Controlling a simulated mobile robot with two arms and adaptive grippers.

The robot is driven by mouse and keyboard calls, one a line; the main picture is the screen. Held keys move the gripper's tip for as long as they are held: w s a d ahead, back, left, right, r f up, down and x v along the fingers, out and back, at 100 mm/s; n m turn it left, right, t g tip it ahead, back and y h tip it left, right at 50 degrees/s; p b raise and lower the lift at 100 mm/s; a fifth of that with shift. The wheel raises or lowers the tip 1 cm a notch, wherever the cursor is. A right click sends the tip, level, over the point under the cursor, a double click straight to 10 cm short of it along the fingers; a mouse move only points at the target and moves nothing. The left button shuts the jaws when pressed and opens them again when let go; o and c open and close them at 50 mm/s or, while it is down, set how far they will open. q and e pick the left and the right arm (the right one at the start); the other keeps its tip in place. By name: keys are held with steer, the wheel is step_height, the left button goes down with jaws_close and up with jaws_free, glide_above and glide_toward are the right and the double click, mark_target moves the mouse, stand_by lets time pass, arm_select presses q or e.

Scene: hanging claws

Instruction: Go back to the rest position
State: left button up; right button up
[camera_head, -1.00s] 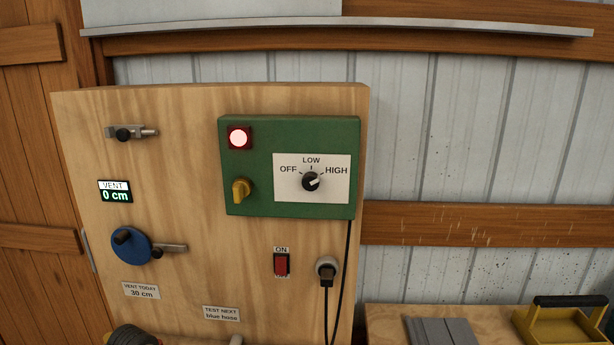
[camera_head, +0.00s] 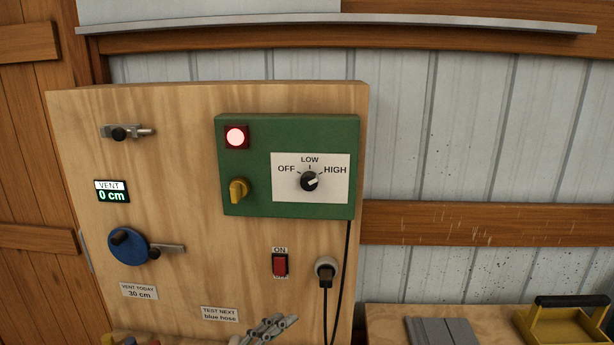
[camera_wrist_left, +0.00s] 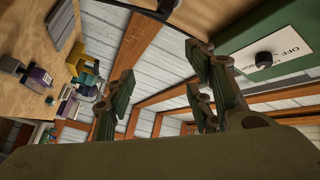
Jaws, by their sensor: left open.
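My left gripper (camera_wrist_left: 158,72) is open in the left wrist view, with its two fingers wide apart and nothing seen between them. The green control box (camera_wrist_left: 285,35) with its dial shows at the right of that view, beyond the right finger. In the head view, grey jointed gripper fingers (camera_head: 266,328) show at the bottom edge, in front of the lower part of the wooden panel (camera_head: 180,190). The arm behind them is out of frame, so I cannot tell from that view which arm it is. My right gripper is not identifiable in either view.
A blue crank (camera_head: 127,246), red switch (camera_head: 280,265) and plug (camera_head: 326,269) sit lower. A yellow tray (camera_head: 565,330) stands lower right.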

arm_select(q)
steer(key=a+f+n+t+y, duration=0.1)
steer(key=a+n+t+y, duration=0.3)
steer(key=a+n+y, duration=0.8)
steer(key=s+a+f+n+g+y, duration=0.35)
steer(key=s+a+f+n, duration=0.2)
steer(key=a+f, duration=0.2)
steer(key=s+d+f+g+h, duration=0.1)
steer(key=s+f+g, duration=0.45)
steer(key=s, duration=0.55)
steer(key=s+d+f+g+h, duration=0.15)
steer(key=s+f+g, duration=0.4)
steer(key=s, duration=0.55)
step_height(320, 180, down, 32)
steer(key=s+g+b, duration=0.1)
steer(key=s+b, duration=0.1)
steer(key=b, duration=0.4)
steer(key=s+a+f+b, duration=0.1)
steer(key=s+f+b, duration=0.1)
steer(key=s+f, duration=0.6)
steer(key=s+a+f+g+b, duration=0.1)
steer(key=s+f+b, duration=0.2)
steer(key=s+f, duration=0.6)
step_height(320, 180, down, 5)
steer(key=shift+a+r, duration=0.2)
steer(key=shift+a, duration=0.15)
steer(key=shift+g, duration=0.25)
steer(key=shift+c, duration=0.3)
